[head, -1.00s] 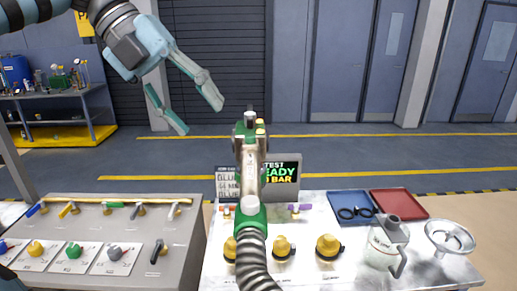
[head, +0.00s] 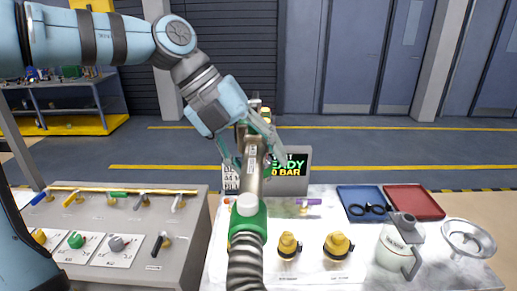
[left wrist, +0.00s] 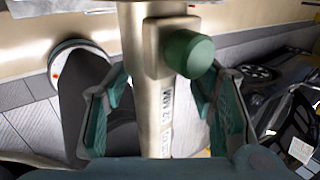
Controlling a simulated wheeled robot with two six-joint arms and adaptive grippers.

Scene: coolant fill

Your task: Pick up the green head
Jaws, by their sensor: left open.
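The green head (head: 247,217) stands upright in the middle of the head view. It has a green collar, a pale metal neck and a grey ribbed hose (head: 246,268) below. My left gripper (head: 254,158) is open, with its fingers on either side of the metal neck near the top. In the left wrist view the metal neck (left wrist: 150,90) runs between the two teal fingers (left wrist: 158,115), with gaps on both sides. A green knob (left wrist: 187,53) sticks out from it. My right gripper is not in view.
A screen (head: 291,168) stands behind the head. Several yellow caps, among them one at the right (head: 338,245), stand close by. A blue tray (head: 350,195), a red tray (head: 415,203), a jug (head: 393,250) and a funnel (head: 468,240) are to the right. A valve panel (head: 185,240) is at left.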

